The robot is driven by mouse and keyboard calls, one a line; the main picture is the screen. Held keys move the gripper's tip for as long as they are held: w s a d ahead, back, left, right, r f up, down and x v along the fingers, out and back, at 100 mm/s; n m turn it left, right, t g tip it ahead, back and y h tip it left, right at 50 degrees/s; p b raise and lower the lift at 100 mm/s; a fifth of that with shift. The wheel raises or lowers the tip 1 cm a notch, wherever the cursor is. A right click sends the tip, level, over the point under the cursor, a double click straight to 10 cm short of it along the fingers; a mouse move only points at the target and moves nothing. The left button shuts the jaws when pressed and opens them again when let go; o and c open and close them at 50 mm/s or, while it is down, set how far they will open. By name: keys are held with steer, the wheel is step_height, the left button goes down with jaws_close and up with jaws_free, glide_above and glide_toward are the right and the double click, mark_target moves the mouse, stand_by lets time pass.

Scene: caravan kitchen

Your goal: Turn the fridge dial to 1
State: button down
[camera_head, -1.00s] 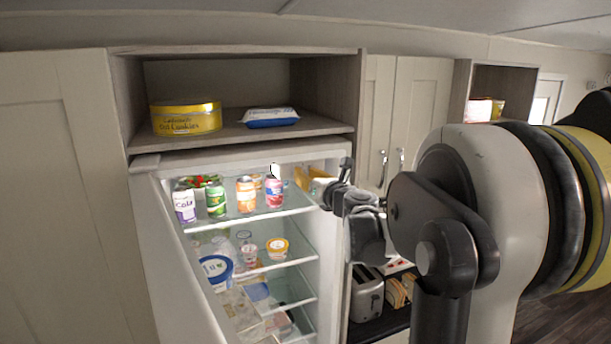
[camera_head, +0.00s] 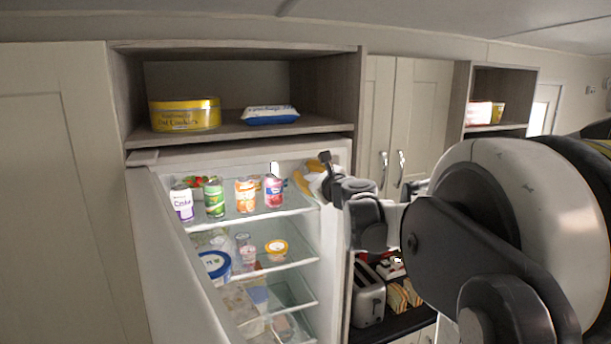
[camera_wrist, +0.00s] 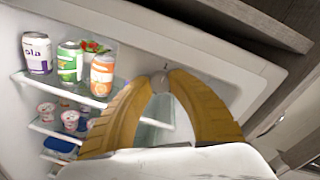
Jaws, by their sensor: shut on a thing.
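The fridge dial (camera_wrist: 161,83) is a small pale round knob on the inner top wall of the open fridge (camera_head: 325,250), with a short dark mark just above it. My gripper (camera_wrist: 166,80) has curved yellow fingers, and their tips are shut on the dial, one on each side. The fingers cover part of it, and I cannot read any numbers. In the head view my gripper (camera_head: 303,180) reaches into the upper right of the fridge, and its fingertips are small there. I cannot make out the dial clearly in that view.
A cola can (camera_wrist: 37,53), a green can (camera_wrist: 69,62) and an orange can (camera_wrist: 102,74) stand on the top shelf left of my fingers. The fridge door (camera_head: 175,255) hangs open at left. A yellow tin (camera_head: 185,115) sits above the fridge.

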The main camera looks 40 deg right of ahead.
steer(key=shift+n, duration=0.4)
steer(key=c, duration=1.4)
jaws_free()
steer(key=shift+c, duration=0.2)
steer(key=v, duration=1.2)
